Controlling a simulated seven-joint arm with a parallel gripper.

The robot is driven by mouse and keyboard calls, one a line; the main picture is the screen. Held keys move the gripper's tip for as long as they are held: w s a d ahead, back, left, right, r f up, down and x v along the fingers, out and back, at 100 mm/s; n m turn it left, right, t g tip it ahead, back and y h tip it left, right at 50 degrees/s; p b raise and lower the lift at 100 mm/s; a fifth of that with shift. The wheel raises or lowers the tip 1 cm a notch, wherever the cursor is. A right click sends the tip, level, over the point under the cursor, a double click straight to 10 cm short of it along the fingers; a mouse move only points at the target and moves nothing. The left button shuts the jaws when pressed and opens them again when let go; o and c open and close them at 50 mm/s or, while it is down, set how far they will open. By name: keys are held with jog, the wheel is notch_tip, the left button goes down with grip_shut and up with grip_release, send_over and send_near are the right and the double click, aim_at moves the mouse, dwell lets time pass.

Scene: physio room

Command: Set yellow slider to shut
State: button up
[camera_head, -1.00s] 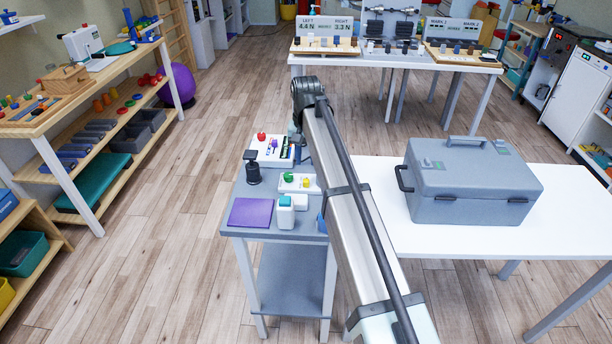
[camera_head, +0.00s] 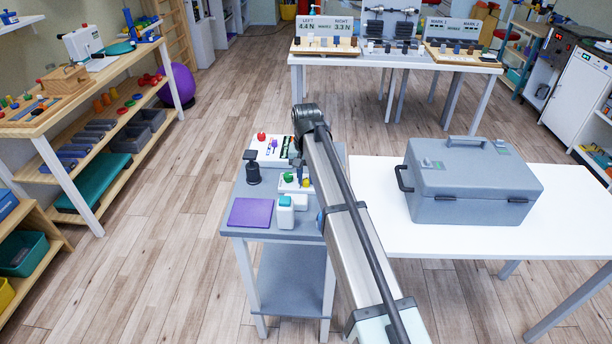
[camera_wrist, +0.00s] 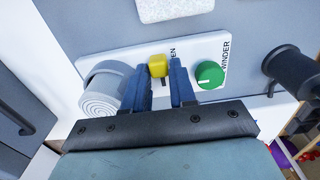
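The yellow slider (camera_wrist: 158,66) is a small knob on a white panel (camera_wrist: 120,58) in the wrist view. The lettering "EN" shows beside it; the rest of that word is hidden. My gripper (camera_wrist: 163,72) points at the panel with its two blue fingers apart. The knob shows at the fingertips, close to the left finger; I cannot tell whether they touch. A green knob (camera_wrist: 209,74) marked "WINDER" sits right of the fingers. In the head view the yellow slider (camera_head: 306,183) shows on the small grey table, beside my arm.
A grey roll (camera_wrist: 103,92) lies left of the fingers, and a dark post (camera_wrist: 292,70) stands at right. On the small table are a purple pad (camera_head: 250,212) and a white bottle (camera_head: 285,213). A grey case (camera_head: 470,180) stands on the white table.

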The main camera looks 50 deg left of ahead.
grip_shut()
jog(key=w+a, duration=0.2)
jog(key=shift+w+a, duration=0.25)
jog(key=shift+a, duration=0.05)
jog(key=shift+o, duration=0.8)
grip_release()
jog(key=shift+r, duration=0.15)
notch_tip(320, 180, up, 14)
jog(key=shift+f, duration=0.2)
